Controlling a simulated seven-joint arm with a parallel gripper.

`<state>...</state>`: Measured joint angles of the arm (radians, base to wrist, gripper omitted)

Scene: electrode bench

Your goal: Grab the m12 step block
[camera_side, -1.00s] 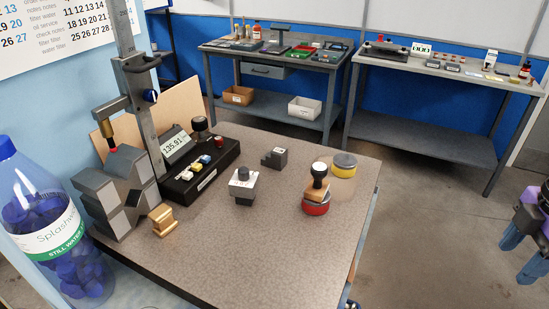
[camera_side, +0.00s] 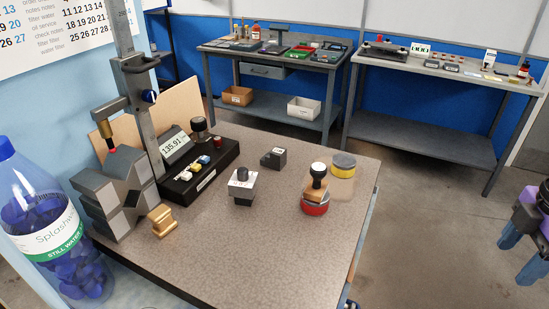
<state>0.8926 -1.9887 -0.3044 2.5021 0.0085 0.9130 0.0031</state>
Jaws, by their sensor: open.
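A small dark grey stepped block (camera_side: 273,158), which looks like the m12 step block, sits on the speckled bench top (camera_side: 245,265) near its back middle. Its low step faces left, with a small pale mark that is too small to read. My gripper (camera_side: 517,250), purple and black with blue fingers, is partly cut off at the right edge. It is open, with nothing seen between the fingers, well to the right of the block and apart from it.
A white-topped dark block (camera_side: 242,186) stands in front of the step block. A stamp on a red tin (camera_side: 316,193) and a yellow-banded jar (camera_side: 343,165) stand to its right. A black display unit (camera_side: 203,170), grey V-block (camera_side: 118,195) and brass piece (camera_side: 162,221) are left. The front right is clear.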

